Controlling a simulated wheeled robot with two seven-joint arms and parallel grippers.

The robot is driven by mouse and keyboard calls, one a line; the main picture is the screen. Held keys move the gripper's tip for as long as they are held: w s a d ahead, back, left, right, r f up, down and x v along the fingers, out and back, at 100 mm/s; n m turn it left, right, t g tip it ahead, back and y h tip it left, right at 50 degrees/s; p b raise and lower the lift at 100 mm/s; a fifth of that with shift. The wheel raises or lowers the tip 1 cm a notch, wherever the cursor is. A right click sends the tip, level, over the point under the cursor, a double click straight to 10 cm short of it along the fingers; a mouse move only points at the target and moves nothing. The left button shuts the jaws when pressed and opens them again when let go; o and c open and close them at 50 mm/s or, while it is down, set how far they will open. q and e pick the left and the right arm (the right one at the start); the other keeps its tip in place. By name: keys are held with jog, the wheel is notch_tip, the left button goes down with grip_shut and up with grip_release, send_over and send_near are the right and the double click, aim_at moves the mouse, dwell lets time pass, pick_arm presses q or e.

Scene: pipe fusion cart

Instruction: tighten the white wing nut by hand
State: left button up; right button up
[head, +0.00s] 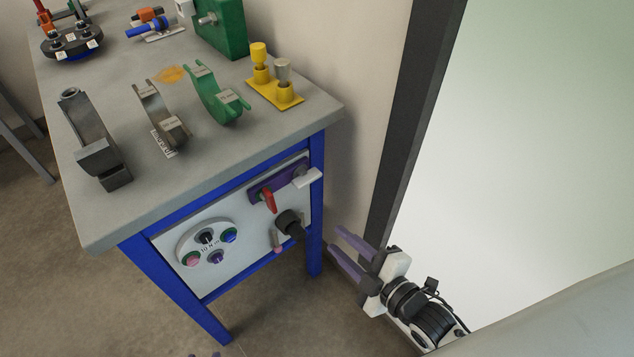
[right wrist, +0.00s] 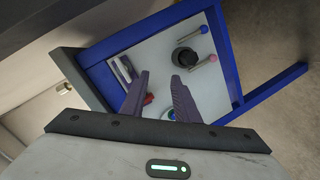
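The white wing nut (head: 307,178) sticks out at the upper right of the white panel on the cart's front, at the end of a purple plate (head: 262,192) with a red lever (head: 269,201). What looks like the same white piece shows in the right wrist view (right wrist: 124,69), left of the fingers. My right gripper (head: 336,239) is open and empty, to the right of the cart and lower than the nut. Its two purple fingers (right wrist: 160,80) point toward the panel, with a clear gap between them. Only small purple tips, probably of my left gripper (head: 205,354), show at the bottom edge.
A black knob (head: 289,223) juts from the panel below the nut. A round plate (head: 207,243) with several coloured buttons is at its left. The grey cart top (head: 215,150) holds clamps and yellow posts (head: 273,80). A dark frame (head: 405,120) stands right of the cart.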

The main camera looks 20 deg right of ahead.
aim_at(311, 182)
jog(key=w+r+n+t, duration=0.1)
jog(key=w+n, duration=0.1)
jog(key=w, duration=0.2)
jog(key=w+a+r+n+y, duration=0.1)
jog(key=w+r+n, duration=0.1)
jog(key=w, duration=0.3)
jog(key=w+a+r+n+t+b, duration=0.1)
jog(key=w+r+n, duration=0.1)
jog(key=w+n, duration=0.1)
jog(key=shift+w+r+t+y, duration=0.1)
jog(key=shift+w+t+y, duration=0.25)
jog(key=shift+w, duration=0.55)
grip_shut()
